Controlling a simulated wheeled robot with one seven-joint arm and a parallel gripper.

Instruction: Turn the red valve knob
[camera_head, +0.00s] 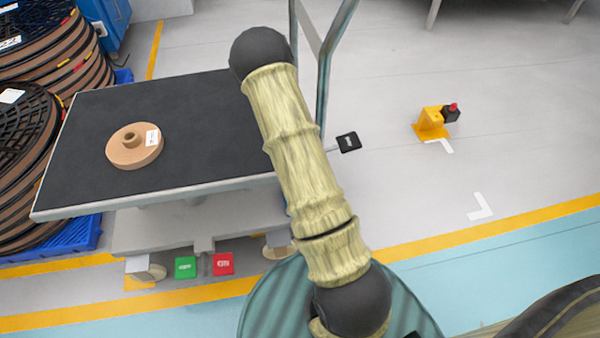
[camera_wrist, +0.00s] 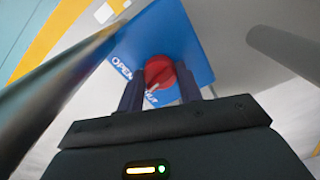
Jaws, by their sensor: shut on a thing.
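The red valve knob (camera_wrist: 159,72) shows in the wrist view, mounted on a blue panel (camera_wrist: 196,45) with white lettering that reads "OPEN" on its left and part of another word below. A pale pointer mark shows on the knob's lower left. My gripper (camera_wrist: 160,88) has its two dark fingers on either side of the knob and is shut on it. The fingers hide part of the panel's lettering. In the head view neither the knob nor my gripper can be made out; my arm fills the middle.
In the head view, a cart with a dark top (camera_head: 200,110) carries a brown flanged disc (camera_head: 134,146). Large cable reels (camera_head: 40,60) stand at left. A yellow stand with a red button (camera_head: 433,122) is on the floor at right. Grey pipes flank the panel in the wrist view (camera_wrist: 50,90).

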